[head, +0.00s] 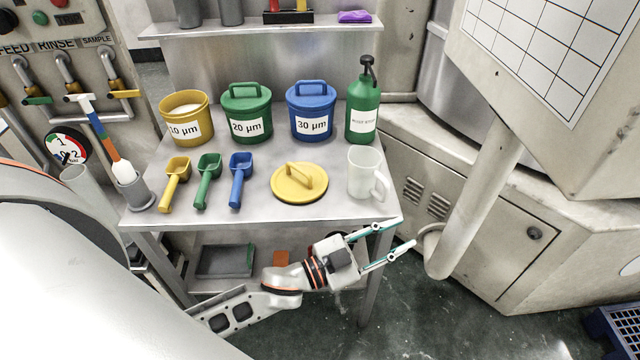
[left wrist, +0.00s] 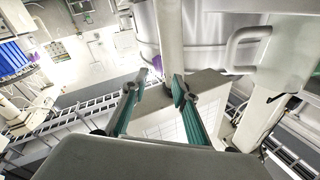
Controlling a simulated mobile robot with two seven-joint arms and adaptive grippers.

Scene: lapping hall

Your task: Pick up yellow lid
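The yellow lid (head: 299,183) is a round disc with a raised bar handle. It lies flat near the front edge of the steel table (head: 245,212) in the head view. The open yellow tub (head: 185,118), labelled 10 µm, stands at the back left with pale powder showing inside. My left gripper (head: 408,232) is open and empty, in front of the table's right front corner, apart from the lid. Its two fingers (left wrist: 158,92) also show spread in the left wrist view, with nothing between them. The lid does not show in that view. My right gripper is not in view.
Green (head: 246,112) and blue (head: 310,110) lidded tubs and a green pump bottle (head: 363,108) stand behind the lid. A clear jug (head: 366,174) is right of it. Yellow (head: 175,183), green (head: 207,180) and blue (head: 239,179) scoops lie to its left. A thick pipe (head: 478,200) rises right of the table.

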